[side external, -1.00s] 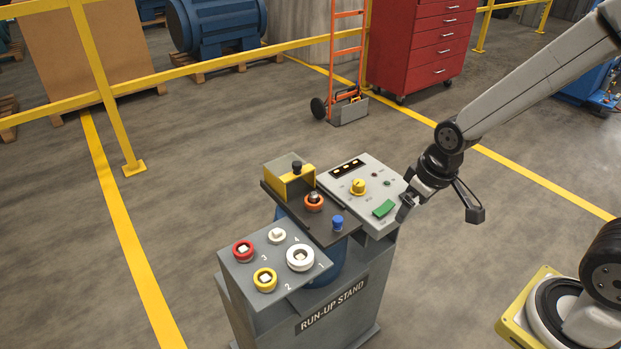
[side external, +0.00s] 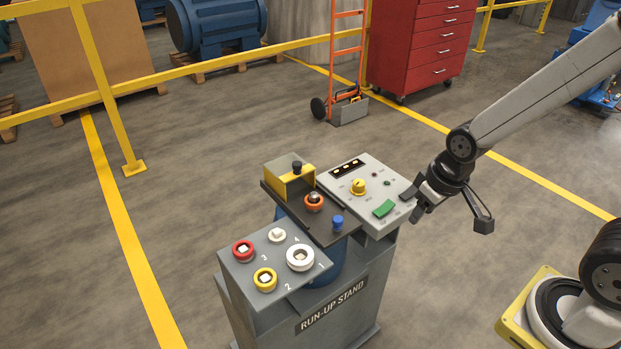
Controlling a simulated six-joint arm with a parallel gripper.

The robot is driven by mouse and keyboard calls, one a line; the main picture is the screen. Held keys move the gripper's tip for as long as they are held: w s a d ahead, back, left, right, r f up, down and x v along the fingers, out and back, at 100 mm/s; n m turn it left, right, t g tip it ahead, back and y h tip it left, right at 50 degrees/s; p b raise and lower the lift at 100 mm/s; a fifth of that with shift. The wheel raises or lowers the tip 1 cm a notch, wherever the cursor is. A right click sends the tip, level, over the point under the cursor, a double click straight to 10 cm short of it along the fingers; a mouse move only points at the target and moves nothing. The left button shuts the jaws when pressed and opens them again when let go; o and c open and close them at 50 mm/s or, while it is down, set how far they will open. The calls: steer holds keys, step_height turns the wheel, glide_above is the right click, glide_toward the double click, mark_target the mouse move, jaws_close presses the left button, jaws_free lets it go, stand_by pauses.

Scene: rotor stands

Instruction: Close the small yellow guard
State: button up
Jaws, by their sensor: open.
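The small yellow guard (side external: 294,187) stands at the back left of the dark plate on the run-up stand. It looks like a yellow box shape with a black knob (side external: 297,167) at its top. I cannot tell from this view how its cover sits. My gripper (side external: 414,205) is open and empty, at the right edge of the grey control panel (side external: 345,184). It is well to the right of the guard and apart from it.
The dark plate (side external: 318,231) also carries an orange-ringed knob (side external: 313,202) and a blue knob (side external: 337,222). The grey panel has a yellow dial (side external: 358,187) and a green rocker (side external: 384,208). A lower panel (side external: 240,269) at front left holds several numbered ringed sockets.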

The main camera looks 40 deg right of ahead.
steer(key=shift+w+r, duration=0.1)
steer(key=shift+w, duration=0.35)
steer(key=c, duration=0.3)
steer(key=shift+n+t, duration=0.3)
steer(key=shift+n, duration=0.3)
steer(key=w+r, duration=0.1)
steer(key=w, duration=0.5)
steer(key=w+a+r, duration=0.1)
steer(key=w, duration=0.5)
steer(key=w+a+r, duration=0.1)
steer(key=w, duration=0.6)
jaws_close()
steer(key=w+a+n+y, duration=0.1)
steer(key=w+a, duration=0.3)
steer(key=w, duration=1.2)
steer(key=shift+w+r+n, duration=0.15)
steer(key=shift+w+n, duration=0.25)
